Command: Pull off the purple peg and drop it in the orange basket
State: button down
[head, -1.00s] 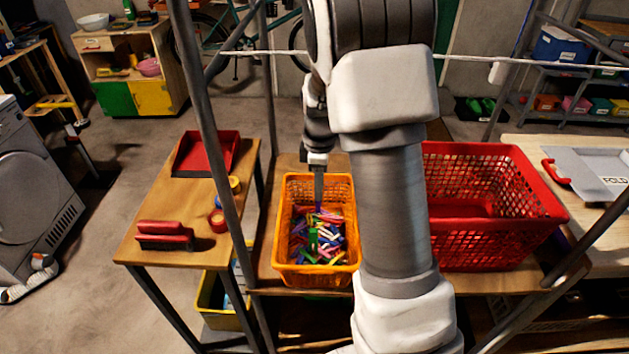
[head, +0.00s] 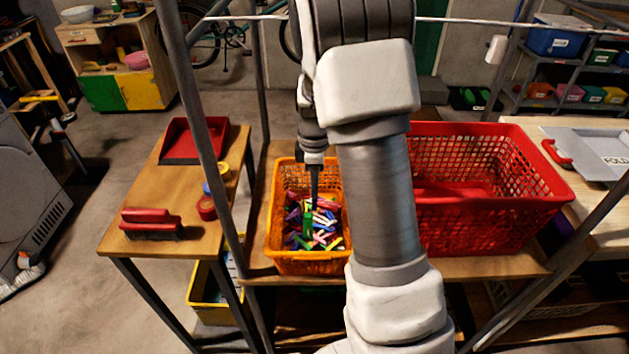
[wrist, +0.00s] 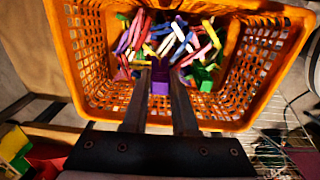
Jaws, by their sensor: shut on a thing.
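The orange basket (head: 310,263) stands on a wooden shelf and holds a loose heap of coloured pegs (head: 318,225). My gripper (head: 314,200) points down into it, with its tips over the heap. In the wrist view my gripper (wrist: 160,84) is shut on the purple peg (wrist: 160,86), which sits between the fingertips inside the basket's rim. I cannot tell whether the held peg touches the pegs below. In the head view the held peg is too small to make out clearly.
A large red basket (head: 480,235) stands to the right, partly behind my arm. A white line (head: 460,20) runs across the back. A grey frame post (head: 208,130) stands left of the orange basket. A side table (head: 190,215) holds a red dustpan and brush.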

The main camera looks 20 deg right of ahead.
jog(key=c, duration=0.6)
grip_release()
notch_tip(320, 180, up, 8)
jog(key=shift+s+f+p, duration=0.1)
jog(key=shift+f+p, duration=0.1)
jog(key=shift+p, duration=0.4)
jog(key=shift+s, duration=0.1)
